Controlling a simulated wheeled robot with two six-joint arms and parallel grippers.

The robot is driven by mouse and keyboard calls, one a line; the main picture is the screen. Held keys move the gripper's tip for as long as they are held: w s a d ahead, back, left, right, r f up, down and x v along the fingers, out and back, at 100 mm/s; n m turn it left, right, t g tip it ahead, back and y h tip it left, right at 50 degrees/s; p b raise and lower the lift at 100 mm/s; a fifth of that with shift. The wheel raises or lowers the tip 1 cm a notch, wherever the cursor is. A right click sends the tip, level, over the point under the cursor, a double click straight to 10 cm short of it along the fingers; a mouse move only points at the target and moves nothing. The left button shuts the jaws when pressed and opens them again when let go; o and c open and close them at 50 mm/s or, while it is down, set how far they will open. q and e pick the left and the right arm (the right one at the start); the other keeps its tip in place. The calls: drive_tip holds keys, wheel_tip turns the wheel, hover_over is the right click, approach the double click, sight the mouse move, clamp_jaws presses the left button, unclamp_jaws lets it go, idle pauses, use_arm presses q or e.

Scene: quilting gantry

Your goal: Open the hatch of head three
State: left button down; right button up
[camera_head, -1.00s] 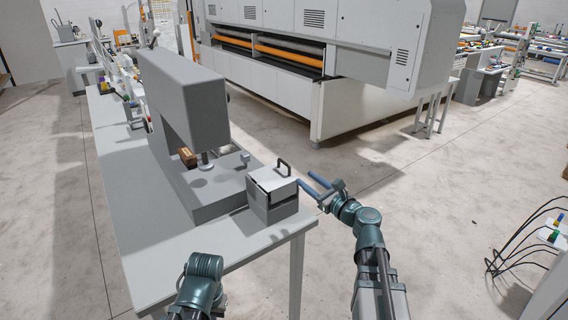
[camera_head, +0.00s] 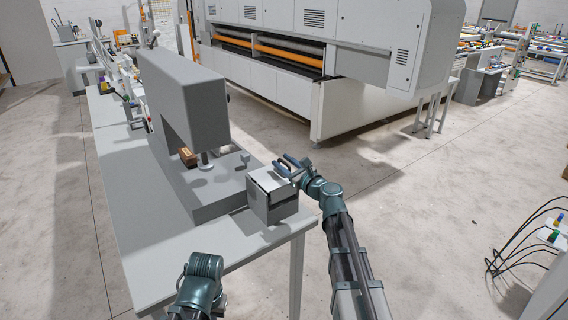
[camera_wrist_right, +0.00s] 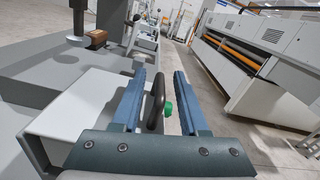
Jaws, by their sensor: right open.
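A grey sewing head (camera_head: 185,95) stands on the long table. At its near end is a grey box (camera_head: 272,207) with a light, flat hatch lid (camera_head: 267,180), which looks shut. The lid also shows in the right wrist view (camera_wrist_right: 85,115). A dark upright handle (camera_wrist_right: 154,98) stands at the lid's edge. My right gripper (camera_head: 283,163) is at the handle; in its wrist view the open blue fingers (camera_wrist_right: 160,76) lie on either side of it, with gaps showing. My left arm shows at the bottom left, but its gripper is out of view.
The grey table (camera_head: 120,195) has bare surface left of the head. A brown block (camera_head: 188,157) sits by the needle area. A large white machine (camera_head: 300,70) stands behind. Open floor lies right of the table. A small green thing (camera_wrist_right: 168,108) shows beside the handle.

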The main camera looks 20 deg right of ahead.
clamp_jaws()
idle(1.4)
